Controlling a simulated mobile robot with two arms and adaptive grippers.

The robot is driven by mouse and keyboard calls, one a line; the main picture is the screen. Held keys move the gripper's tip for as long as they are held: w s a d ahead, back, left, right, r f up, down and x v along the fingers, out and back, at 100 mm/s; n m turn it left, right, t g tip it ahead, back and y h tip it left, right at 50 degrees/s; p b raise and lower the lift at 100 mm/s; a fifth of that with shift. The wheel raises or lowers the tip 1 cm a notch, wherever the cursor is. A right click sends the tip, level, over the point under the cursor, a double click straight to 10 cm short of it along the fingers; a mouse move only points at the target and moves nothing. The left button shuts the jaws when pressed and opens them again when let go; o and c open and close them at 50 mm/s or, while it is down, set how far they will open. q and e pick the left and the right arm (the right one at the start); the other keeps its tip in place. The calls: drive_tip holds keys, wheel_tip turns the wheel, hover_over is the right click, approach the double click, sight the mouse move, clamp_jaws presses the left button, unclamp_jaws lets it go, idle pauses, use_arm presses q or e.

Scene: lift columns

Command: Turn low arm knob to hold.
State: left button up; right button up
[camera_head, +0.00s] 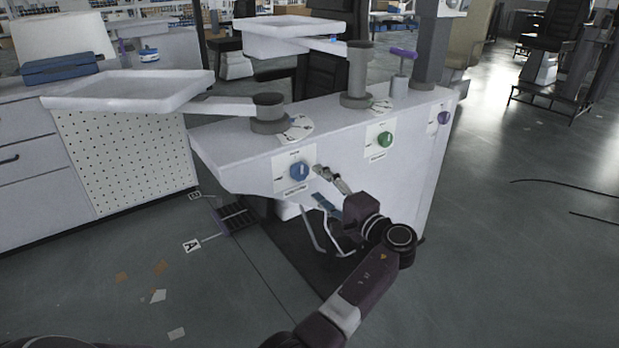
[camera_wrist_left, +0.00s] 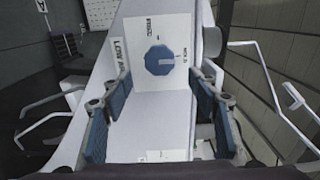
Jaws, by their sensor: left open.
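The low arm knob (camera_head: 299,171) is a round blue dial on a white label plate on the front of the white column base. In the left wrist view the knob (camera_wrist_left: 159,60) has a pale bar on its face, and "LOW ARM" is printed on the plate beside it. My left gripper (camera_head: 321,186) is open, just right of the knob in the head view. In the wrist view its blue-padded fingers stand either side of the plate, with the knob centred ahead. The gripper looks apart from the knob. The small position marks are hard to read. My right gripper is not in view.
A green knob (camera_head: 386,139) and a purple knob (camera_head: 444,117) sit further right on the same base. White trays (camera_head: 130,88) on arms reach left above it. A cabinet (camera_head: 125,155) with a perforated panel stands at left. Open floor lies at right.

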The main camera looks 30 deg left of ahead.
use_arm(q)
drive_tip(key=v, duration=0.4)
drive_tip(key=shift+s+d, duration=0.1)
drive_tip(key=shift+d, duration=0.3)
